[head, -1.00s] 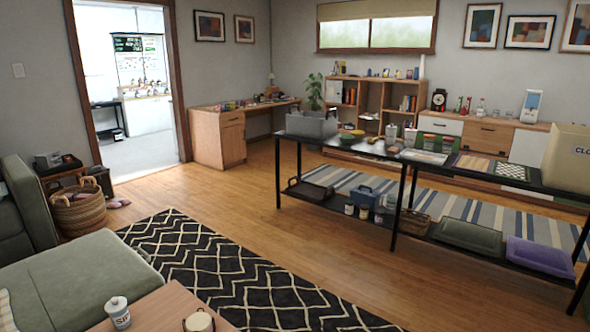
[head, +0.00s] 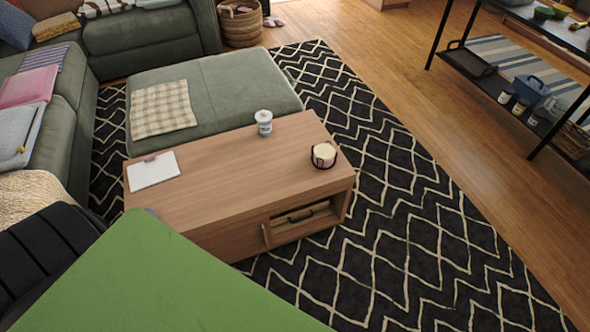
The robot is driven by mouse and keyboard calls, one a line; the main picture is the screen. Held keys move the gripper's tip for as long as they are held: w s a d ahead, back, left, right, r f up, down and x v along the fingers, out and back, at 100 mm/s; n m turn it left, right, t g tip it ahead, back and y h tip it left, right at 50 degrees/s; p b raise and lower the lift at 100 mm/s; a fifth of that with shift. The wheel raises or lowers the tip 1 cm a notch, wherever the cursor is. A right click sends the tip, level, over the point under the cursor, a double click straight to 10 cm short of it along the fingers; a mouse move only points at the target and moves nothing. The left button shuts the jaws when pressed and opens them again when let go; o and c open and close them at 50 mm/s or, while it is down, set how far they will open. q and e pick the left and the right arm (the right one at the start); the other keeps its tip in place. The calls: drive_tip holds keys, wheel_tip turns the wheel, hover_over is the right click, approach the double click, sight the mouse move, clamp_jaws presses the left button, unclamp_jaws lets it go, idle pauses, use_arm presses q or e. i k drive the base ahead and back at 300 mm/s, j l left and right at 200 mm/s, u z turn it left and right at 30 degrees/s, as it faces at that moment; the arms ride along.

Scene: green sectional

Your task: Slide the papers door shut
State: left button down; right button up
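A wooden coffee table (head: 235,170) stands on the patterned rug in the head view. Its front side has an open compartment (head: 301,219) towards the right end, with a darker item inside that I cannot make out clearly. A wooden door panel (head: 238,240) seems to cover the front left of this opening, with a small upright handle or edge (head: 265,235) beside the gap. I cannot tell for sure which part slides, and no label is readable. The lower left of the table front is hidden. Neither of my grippers is in view.
On the tabletop are a white lidded jar (head: 264,122), a candle in a dark holder (head: 324,154) and a clipboard (head: 153,170). A green ottoman (head: 225,95) adjoins behind. Black-and-cream rug (head: 400,200) lies clear on the right. A black shelf table (head: 530,120) stands at the right.

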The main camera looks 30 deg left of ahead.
sight(238, 242)
drive_tip(key=u, duration=1.85)
